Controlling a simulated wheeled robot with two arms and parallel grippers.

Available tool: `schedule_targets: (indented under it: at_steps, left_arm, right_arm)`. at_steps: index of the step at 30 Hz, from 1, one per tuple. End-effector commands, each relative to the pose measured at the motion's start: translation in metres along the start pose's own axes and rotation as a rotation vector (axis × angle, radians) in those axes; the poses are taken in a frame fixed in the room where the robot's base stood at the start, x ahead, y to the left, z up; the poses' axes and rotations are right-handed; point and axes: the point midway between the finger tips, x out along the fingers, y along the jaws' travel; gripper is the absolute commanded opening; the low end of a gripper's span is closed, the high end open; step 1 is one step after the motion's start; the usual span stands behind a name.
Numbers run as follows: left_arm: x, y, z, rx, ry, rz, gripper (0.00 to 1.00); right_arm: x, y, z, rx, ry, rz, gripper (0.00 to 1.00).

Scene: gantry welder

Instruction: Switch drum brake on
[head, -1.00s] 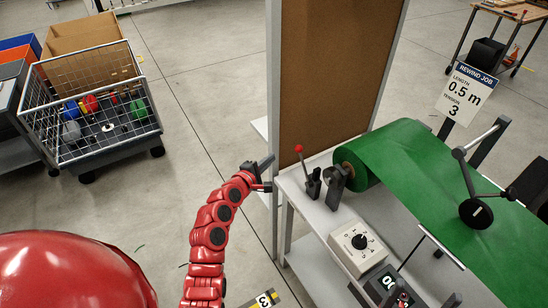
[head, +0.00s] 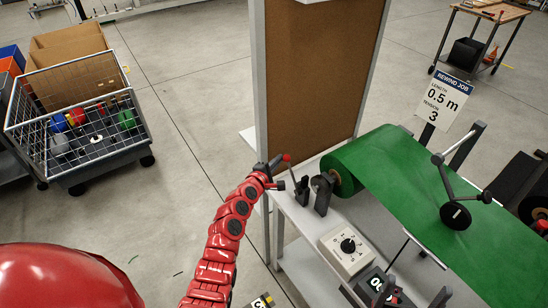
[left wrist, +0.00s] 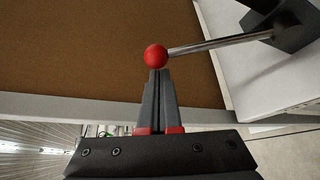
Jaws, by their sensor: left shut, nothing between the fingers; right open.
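A lever with a red ball knob (head: 286,157) stands on the left end of the white bench, beside the green roll's end. Its thin metal rod rises from a dark base (head: 301,190) and leans to the left. My left gripper (head: 277,168) is shut and empty, close by the knob on its left. In the left wrist view the red knob (left wrist: 155,55) appears right at the tips of my shut fingers (left wrist: 158,73); whether they touch cannot be told. The lever's rod (left wrist: 215,43) runs right to its dark base. My right gripper is not in view.
A brown board (head: 310,75) in a grey frame stands behind the lever. A dark bracket (head: 323,193) holds the green roll (head: 400,180). A white dial box (head: 348,248) sits in front. A wire cart (head: 80,140) stands at the left on open floor.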

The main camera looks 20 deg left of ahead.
Motion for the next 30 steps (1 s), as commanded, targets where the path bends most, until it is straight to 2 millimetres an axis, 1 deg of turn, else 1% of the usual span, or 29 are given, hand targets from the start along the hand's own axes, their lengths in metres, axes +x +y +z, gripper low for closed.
schedule_targets:
  at_steps: [11, 26, 30]
  left_arm:
    - [0.0, 0.0, 0.0, 0.008, 0.0, 0.005, 0.0]
    - [-0.006, 0.003, 0.011, 0.084, -0.002, 0.051, 0.0]
    - [-0.008, 0.002, 0.015, 0.115, -0.003, 0.069, 0.0]
  right_arm:
    - [-0.002, 0.0, 0.0, 0.0, 0.0, 0.0, 1.0]
    - [-0.011, -0.001, 0.002, 0.0, 0.0, 0.0, 1.0]
    - [-0.017, -0.001, 0.003, 0.0, 0.0, 0.0, 1.0]
